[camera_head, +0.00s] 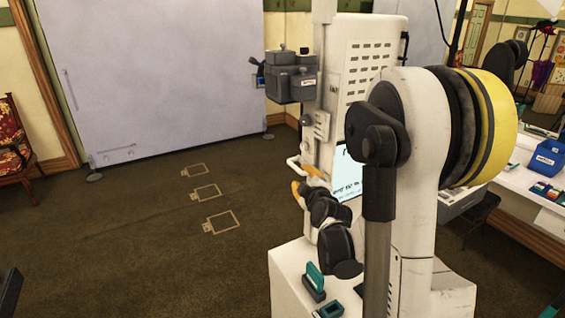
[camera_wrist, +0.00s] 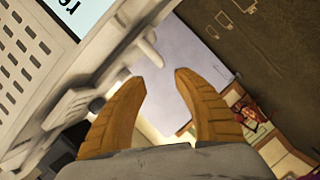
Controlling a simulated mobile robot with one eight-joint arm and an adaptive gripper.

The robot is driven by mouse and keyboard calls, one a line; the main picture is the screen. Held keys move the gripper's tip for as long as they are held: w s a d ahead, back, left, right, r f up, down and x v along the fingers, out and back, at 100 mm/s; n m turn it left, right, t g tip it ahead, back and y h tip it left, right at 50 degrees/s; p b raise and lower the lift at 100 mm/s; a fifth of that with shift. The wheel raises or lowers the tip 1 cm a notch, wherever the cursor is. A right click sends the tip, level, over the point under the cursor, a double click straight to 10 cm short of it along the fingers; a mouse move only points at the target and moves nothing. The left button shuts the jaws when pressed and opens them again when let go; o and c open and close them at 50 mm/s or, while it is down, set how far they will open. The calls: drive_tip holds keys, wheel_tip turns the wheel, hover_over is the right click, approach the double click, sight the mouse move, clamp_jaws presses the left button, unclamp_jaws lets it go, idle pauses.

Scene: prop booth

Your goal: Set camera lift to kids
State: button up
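The camera lift is a white upright column (camera_head: 322,75) on the booth. A dark grey camera box (camera_head: 291,80) is mounted high on its left side. A small pale block with a label (camera_head: 318,125) sits lower on the column; its text is too small to read. A white handle-like bar (camera_head: 294,161) sticks out below it. My gripper (camera_head: 306,179) has orange fingers near this bar. In the wrist view my gripper (camera_wrist: 158,77) is open with nothing between its fingers, and a white bracket (camera_wrist: 146,48) lies just beyond the left fingertip. I cannot see a "kids" mark.
The booth's vented white cabinet (camera_head: 366,60) and screen (camera_head: 347,172) stand right beside my gripper. A grey backdrop (camera_head: 160,70) and open carpet with outlined floor marks (camera_head: 206,192) lie to the left. A green-topped item (camera_head: 314,282) is on the white surface below.

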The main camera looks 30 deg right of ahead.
sight(296, 169)
drive_tip(key=b+x, duration=0.1)
drive_tip(key=x, duration=0.9)
drive_tip(key=shift+w+d+f, duration=0.1)
drive_tip(key=shift+w+d, duration=0.05)
drive_tip(key=shift+w, duration=0.2)
clamp_jaws()
